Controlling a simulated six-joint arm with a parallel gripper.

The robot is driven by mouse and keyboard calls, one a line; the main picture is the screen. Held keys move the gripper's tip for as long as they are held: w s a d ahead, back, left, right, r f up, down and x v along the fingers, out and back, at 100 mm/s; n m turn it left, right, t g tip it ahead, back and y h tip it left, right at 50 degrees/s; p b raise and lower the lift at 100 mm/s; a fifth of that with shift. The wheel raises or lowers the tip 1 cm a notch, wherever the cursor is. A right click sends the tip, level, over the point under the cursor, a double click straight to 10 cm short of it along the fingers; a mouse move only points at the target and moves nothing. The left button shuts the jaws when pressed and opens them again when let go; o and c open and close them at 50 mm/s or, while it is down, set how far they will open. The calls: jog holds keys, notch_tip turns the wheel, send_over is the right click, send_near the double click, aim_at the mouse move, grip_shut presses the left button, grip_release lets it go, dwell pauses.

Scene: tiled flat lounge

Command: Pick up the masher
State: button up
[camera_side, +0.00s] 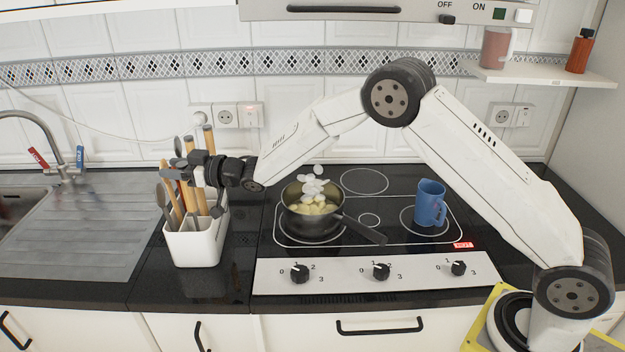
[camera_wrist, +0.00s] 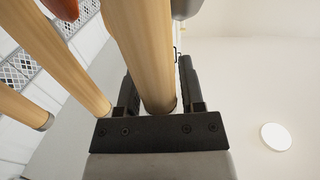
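A white utensil holder (camera_side: 196,246) stands on the dark counter left of the stove, with several wooden-handled utensils and dark spoons upright or leaning in it. I cannot tell for certain which one is the masher; its head is not visible. My gripper (camera_side: 183,171) is level among the handles above the holder. In the wrist view, a thick wooden handle (camera_wrist: 143,45) lies between the two black fingers of my gripper (camera_wrist: 158,72), very close to both. I cannot tell whether the fingers press on it.
Two more wooden handles (camera_wrist: 62,62) are close on the left in the wrist view. A pot (camera_side: 314,222) with pale chunks, white pieces above it, stands on the stove right of the holder. A blue mug (camera_side: 430,203) is farther right. The metal drainboard (camera_side: 85,235) at left is clear.

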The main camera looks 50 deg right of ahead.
grip_shut()
jog(key=shift+r, duration=0.15)
notch_tip(320, 180, up, 12)
jog(key=v, duration=1.8)
dwell(0.7)
